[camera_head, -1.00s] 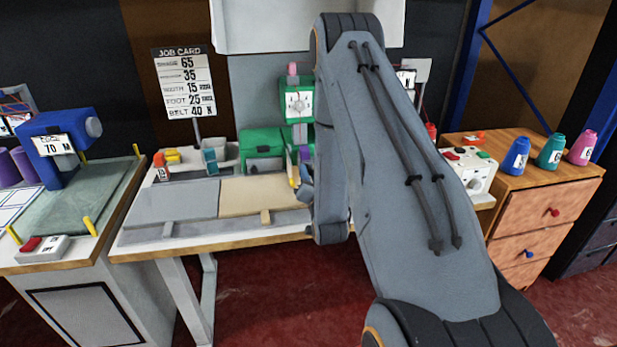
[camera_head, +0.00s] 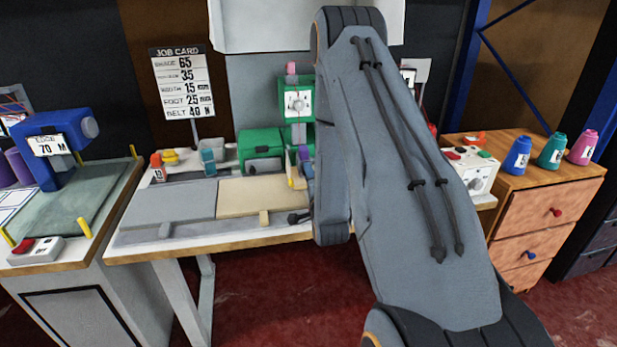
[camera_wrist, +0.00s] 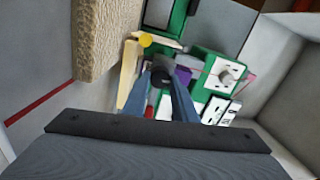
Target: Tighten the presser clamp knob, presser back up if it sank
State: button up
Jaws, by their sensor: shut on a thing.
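The green sewing machine (camera_head: 262,143) stands at the back of the bench, with a white dial plate (camera_head: 297,103) on its head and a pink cap on top. In the wrist view my gripper (camera_wrist: 160,103) points at the machine, its two blue-grey fingers closed on a dark, round, knob-like piece (camera_wrist: 161,73). I cannot tell for certain that this is the presser clamp knob. A yellow-tipped part (camera_wrist: 146,40) lies just beyond it, and the dial (camera_wrist: 226,76) shows to the right. The presser height is not clear. My arm hides most of the gripper in the head view.
A job card (camera_head: 182,82) stands behind. A control box (camera_head: 470,170) and a drawer cabinet (camera_head: 545,200) with several thread cones are at right. A thick beige edge (camera_wrist: 105,35) is close in the wrist view.

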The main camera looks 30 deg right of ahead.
jog(key=shift+m, duration=0.6)
jog(key=o, duration=1)
jog(key=shift+o, duration=0.2)
jog(key=b+v, duration=0.1)
jog(key=v, duration=0.6)
jog(key=shift+s+a+b, duration=0.1)
jog(key=shift+s+b, duration=0.25)
